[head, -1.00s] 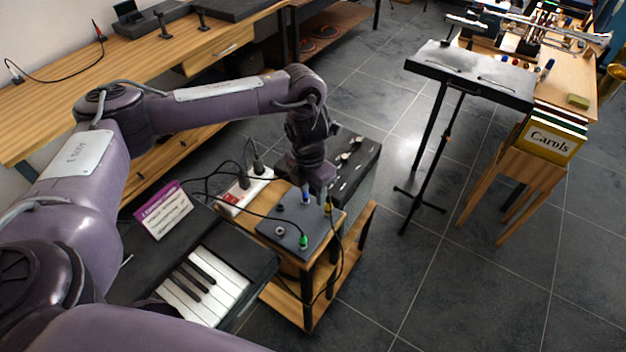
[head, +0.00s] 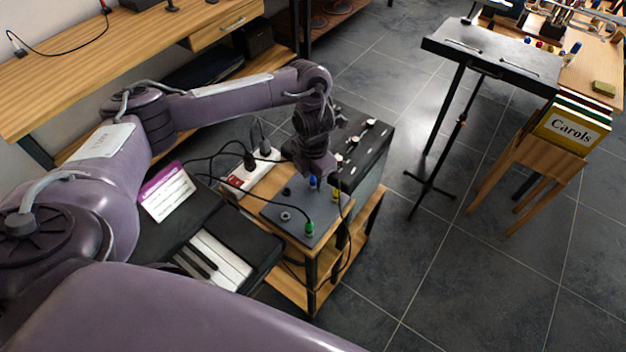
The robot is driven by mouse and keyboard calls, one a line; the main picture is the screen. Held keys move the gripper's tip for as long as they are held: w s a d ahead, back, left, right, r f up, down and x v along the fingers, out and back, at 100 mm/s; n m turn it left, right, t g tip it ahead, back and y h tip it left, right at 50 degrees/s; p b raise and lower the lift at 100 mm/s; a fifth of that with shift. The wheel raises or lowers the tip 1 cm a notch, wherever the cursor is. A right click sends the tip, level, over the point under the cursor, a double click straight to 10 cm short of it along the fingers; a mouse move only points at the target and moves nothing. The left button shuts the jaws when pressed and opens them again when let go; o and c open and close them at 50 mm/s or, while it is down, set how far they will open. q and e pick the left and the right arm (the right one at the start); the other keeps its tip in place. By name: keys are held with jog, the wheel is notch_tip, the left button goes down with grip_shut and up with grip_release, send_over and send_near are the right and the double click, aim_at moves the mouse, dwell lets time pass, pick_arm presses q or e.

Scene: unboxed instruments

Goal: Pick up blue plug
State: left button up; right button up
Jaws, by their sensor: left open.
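The blue plug (head: 313,182) stands upright in a dark grey panel (head: 268,213) on a small wooden cart. My left gripper (head: 314,174) points down right over the blue plug, with its fingers partly hidden by its own body. It is open; I cannot tell whether the fingers are around the plug or just above it. A green plug (head: 309,227) stands at the panel's front and a yellow plug (head: 335,194) at its right. An empty-looking round socket (head: 286,216) is at the panel's left. My right gripper is not in view.
A white power strip (head: 262,165) with black plugs lies behind the panel. A keyboard (head: 215,258) and a purple-topped card (head: 167,192) are at left. A black box (head: 372,150) stands behind right. Cables loop around the panel. A music stand (head: 490,62) is farther right.

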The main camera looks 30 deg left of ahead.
pick_arm(q)
jog(key=c, duration=0.9)
jog(key=shift+r, duration=0.15)
